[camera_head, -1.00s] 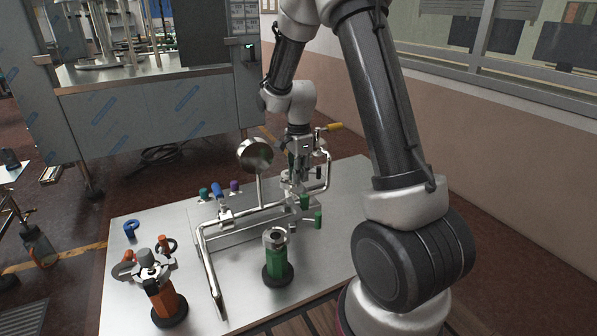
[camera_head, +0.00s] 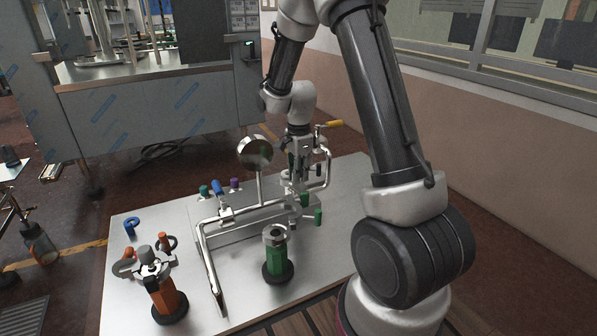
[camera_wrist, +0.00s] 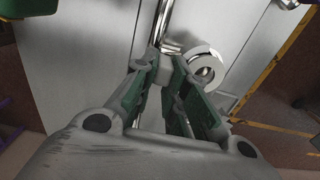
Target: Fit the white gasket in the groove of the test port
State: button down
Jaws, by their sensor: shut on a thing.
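My gripper (camera_head: 297,172) hangs upright at the far part of the steel bench, close beside the bent pipe frame. In the wrist view its green-sided fingers (camera_wrist: 171,76) are closed in on something small that I cannot make out between the tips. A shiny ring-shaped fitting (camera_wrist: 196,78) lies just right of the fingertips, and a shiny tube (camera_wrist: 171,16) runs above them. I cannot tell whether either belongs to the test port. The white gasket is not clearly visible in either view. The groove cannot be made out.
A round gauge (camera_head: 255,151) stands on the pipe frame (camera_head: 207,262), left of my gripper. A green stand (camera_head: 277,262) with a steel top and an orange stand (camera_head: 165,299) with a clamp are nearer. Small coloured parts sit at the back left.

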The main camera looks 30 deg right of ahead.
jog(key=shift+f, duration=0.3)
jog(key=shift+f, duration=0.3)
jog(key=shift+s, duration=0.1)
jog(key=c, duration=1.4)
grip_release()
jog(key=shift+f, duration=0.15)
jog(key=shift+o, duration=0.2)
jog(key=shift+r, duration=0.45)
notch_tip(320, 180, up, 11)
